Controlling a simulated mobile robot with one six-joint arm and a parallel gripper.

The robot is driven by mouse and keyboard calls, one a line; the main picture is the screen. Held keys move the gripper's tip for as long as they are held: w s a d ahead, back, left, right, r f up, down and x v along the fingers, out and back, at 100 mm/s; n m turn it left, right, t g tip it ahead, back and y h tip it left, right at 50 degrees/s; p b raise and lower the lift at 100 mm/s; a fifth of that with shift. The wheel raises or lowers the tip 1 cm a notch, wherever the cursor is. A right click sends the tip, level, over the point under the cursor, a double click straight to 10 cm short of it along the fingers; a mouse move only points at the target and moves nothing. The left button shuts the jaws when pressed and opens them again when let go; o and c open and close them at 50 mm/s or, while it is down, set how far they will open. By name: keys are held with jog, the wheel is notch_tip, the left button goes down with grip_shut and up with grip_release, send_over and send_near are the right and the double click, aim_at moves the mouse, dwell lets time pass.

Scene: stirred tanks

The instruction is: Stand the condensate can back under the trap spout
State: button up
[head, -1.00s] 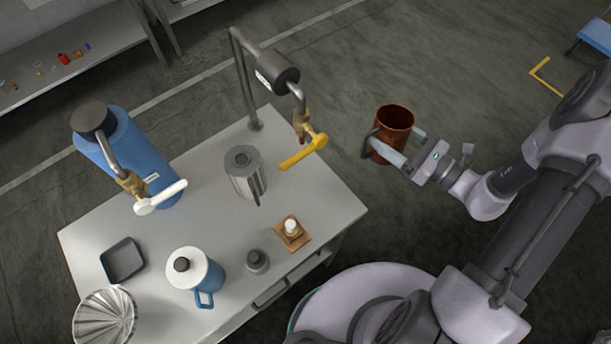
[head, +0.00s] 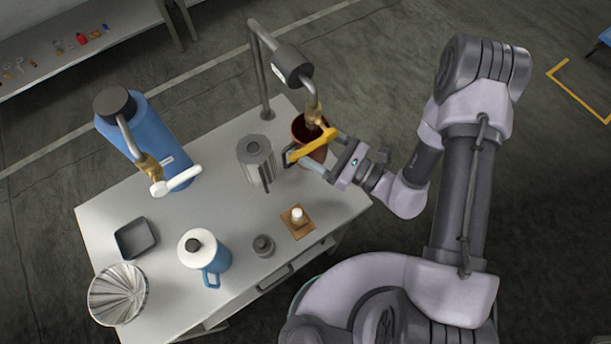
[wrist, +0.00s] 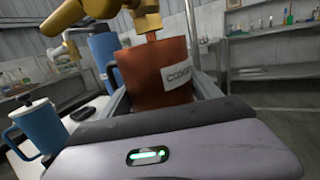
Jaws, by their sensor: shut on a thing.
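The condensate can (head: 308,134) is a copper-brown can with a dark handle. In the wrist view the can (wrist: 156,75) stands close to upright and carries a white label. My gripper (head: 312,160) is shut on it, one finger on each side. The trap spout (head: 314,106) is a brass fitting with a yellow lever (head: 312,145), hanging from a grey trap on a bent pipe. The can is beneath the spout, and the lever hides part of it in the head view. Whether the can's base touches the table is hidden.
A grey ribbed canister (head: 256,160) stands close left of the can. The table (head: 190,235) also bears a blue tank (head: 155,135) with a white-levered tap, a blue-and-white jug (head: 205,255), a dark tray (head: 136,238) and a small bottle on a wooden block (head: 297,220).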

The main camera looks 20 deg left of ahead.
jog(key=shift+r+m+t+h, duration=0.3)
jog(key=shift+r+m+t, duration=0.1)
jog(key=shift+t, duration=0.7)
jog(key=f+b, duration=0.2)
jog(key=f, duration=0.3)
jog(key=f+b, duration=0.2)
jog(key=f, duration=0.3)
jog(key=shift+w+d+f, duration=0.1)
jog(key=shift+w+f, duration=0.1)
jog(key=o, duration=1.7)
jog(key=shift+c, duration=0.2)
jog(key=shift+r, duration=0.1)
